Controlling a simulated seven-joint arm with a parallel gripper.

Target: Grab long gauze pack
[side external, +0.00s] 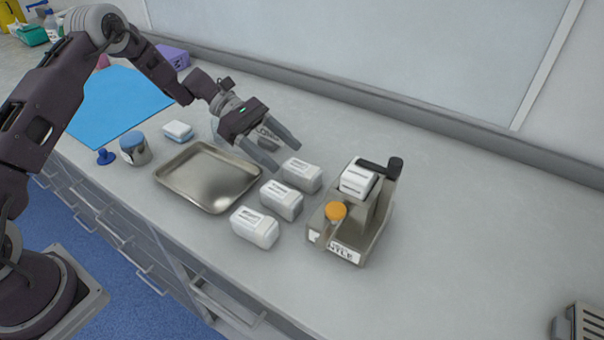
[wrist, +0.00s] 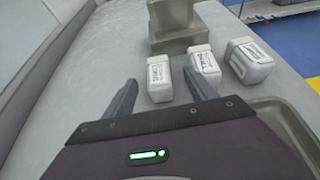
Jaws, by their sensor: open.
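Three white packs with printed labels stand in a row on the table: the far pack (side external: 302,174), the middle pack (side external: 281,201) and the near pack (side external: 254,228). The print is too small to tell which is the long gauze pack. My gripper (side external: 287,161) is open and empty, tilted down just above and left of the far pack. In the wrist view, the far pack (wrist: 160,80) lies between and beyond the fingertips of my gripper (wrist: 160,77). The middle pack (wrist: 203,66) is beyond the right fingertip, and the near pack (wrist: 250,62) is further right.
A metal holder (side external: 345,240) with an orange knob, black handle and white pack stands right of the row. A metal tray (side external: 160,177) is at left. The table's right side is largely clear.

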